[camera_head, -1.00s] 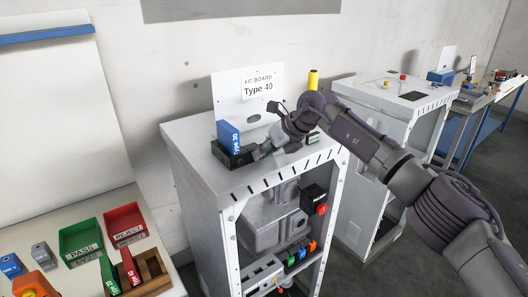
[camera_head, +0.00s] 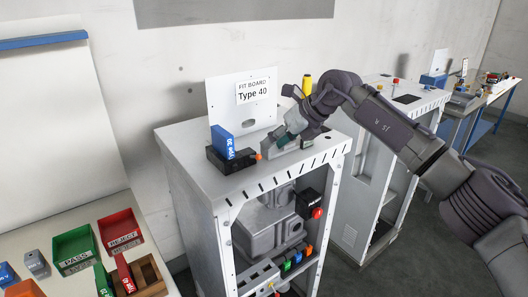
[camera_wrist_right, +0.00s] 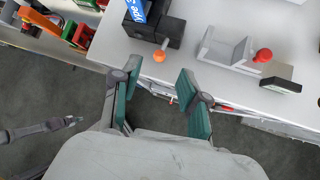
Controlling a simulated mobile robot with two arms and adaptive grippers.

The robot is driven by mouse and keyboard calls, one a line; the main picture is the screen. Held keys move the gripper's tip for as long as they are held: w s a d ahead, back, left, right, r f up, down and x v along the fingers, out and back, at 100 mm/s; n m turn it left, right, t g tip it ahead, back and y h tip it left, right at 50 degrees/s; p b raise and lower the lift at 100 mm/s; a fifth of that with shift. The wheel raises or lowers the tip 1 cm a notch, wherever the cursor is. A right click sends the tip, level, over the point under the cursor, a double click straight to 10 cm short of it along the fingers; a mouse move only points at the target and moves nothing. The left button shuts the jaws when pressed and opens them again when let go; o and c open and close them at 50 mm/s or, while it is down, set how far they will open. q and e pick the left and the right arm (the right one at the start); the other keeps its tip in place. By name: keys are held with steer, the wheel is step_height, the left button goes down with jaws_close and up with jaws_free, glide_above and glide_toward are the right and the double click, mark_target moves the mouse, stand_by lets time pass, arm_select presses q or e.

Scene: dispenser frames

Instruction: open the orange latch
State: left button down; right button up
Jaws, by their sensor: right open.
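The orange latch knob (camera_head: 258,156) sits at the end of a short stem on the black fixture (camera_head: 226,162), on top of the white cabinet. A blue Type 30 block (camera_head: 222,142) stands in this fixture. My right gripper (camera_head: 284,134) is open and empty, to the right of the knob. In the right wrist view, the orange knob (camera_wrist_right: 159,57) shows between and just beyond the open fingertips (camera_wrist_right: 159,70); I cannot tell whether they touch it. A dark shape at the left of that view looks like my left gripper (camera_wrist_right: 68,121), too small to read.
A Type 40 fit board (camera_head: 235,115) stands behind the fixture. A grey bracket (camera_wrist_right: 225,52) and a red knob (camera_wrist_right: 263,55) lie right of the latch. The side table holds a green tray (camera_head: 75,249) and a red tray (camera_head: 120,230).

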steer(key=v, duration=0.4)
steer(key=shift+a, duration=0.1)
